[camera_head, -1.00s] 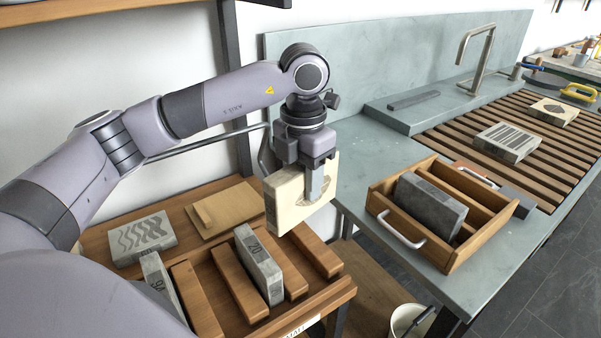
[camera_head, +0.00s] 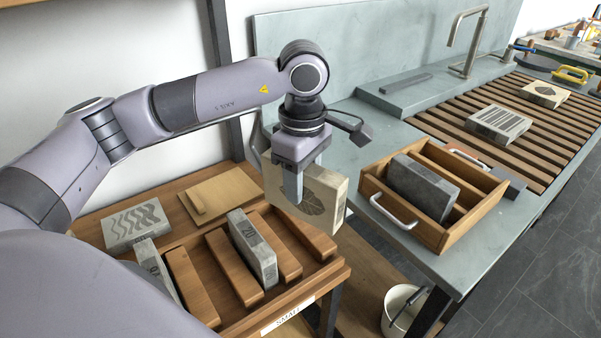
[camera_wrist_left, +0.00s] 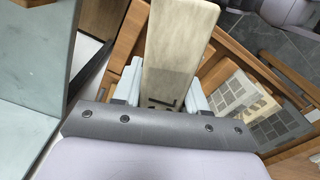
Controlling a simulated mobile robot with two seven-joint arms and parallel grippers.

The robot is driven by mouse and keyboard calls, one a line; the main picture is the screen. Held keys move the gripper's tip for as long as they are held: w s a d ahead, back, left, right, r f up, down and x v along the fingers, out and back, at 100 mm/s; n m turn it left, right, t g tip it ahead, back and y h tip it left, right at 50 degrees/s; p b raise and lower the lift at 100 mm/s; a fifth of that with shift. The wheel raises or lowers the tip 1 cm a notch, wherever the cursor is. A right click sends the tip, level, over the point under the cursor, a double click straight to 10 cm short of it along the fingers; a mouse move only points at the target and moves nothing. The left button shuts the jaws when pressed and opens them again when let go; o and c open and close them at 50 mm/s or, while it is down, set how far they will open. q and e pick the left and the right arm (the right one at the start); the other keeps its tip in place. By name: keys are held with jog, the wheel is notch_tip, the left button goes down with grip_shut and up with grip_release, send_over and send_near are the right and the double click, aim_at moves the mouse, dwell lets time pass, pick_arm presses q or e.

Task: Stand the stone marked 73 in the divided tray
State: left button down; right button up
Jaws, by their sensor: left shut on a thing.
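My left gripper (camera_head: 303,188) is shut on a cream stone (camera_head: 323,197) with a dark leaf-like print on its broad face. It holds the stone upright in the air, above the right end of a slotted wooden rack. The wrist view shows the stone's narrow edge (camera_wrist_left: 178,45) between the fingers (camera_wrist_left: 160,95), with a partly hidden dark mark; I cannot read a number. A wooden divided tray (camera_head: 426,230) with a metal handle sits on the counter to the right. A dark grey stone (camera_head: 422,187) stands in its left compartment. My right gripper is not in view.
The slotted rack (camera_head: 343,273), labelled SMALL, holds a grey stone marked 20 (camera_head: 262,255) and another (camera_head: 155,266) at left. A wavy-print stone (camera_head: 132,228) lies behind it. A bucket (camera_head: 397,303) stands below the counter. A striped stone (camera_head: 498,124) lies on the slats.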

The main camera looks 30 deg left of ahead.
aim_at(310, 202)
pick_arm(q)
jog(key=m, duration=0.3)
jog(key=d+m, duration=0.1)
jog(key=m, duration=0.1)
jog(key=shift+s+m, duration=0.3)
jog(key=shift+s, duration=0.05)
jog(key=m, duration=0.4)
jog(key=shift+s+d+f, duration=0.25)
jog(key=shift+s+d, duration=0.05)
jog(key=m, duration=0.4)
jog(key=s+d+m, duration=0.1)
jog(key=m, duration=0.1)
jog(key=shift+f+m, duration=0.3)
jog(key=shift+m, duration=0.1)
jog(key=shift+s+d+m, duration=0.1)
jog(key=shift+m, duration=0.3)
jog(key=shift+d, duration=0.1)
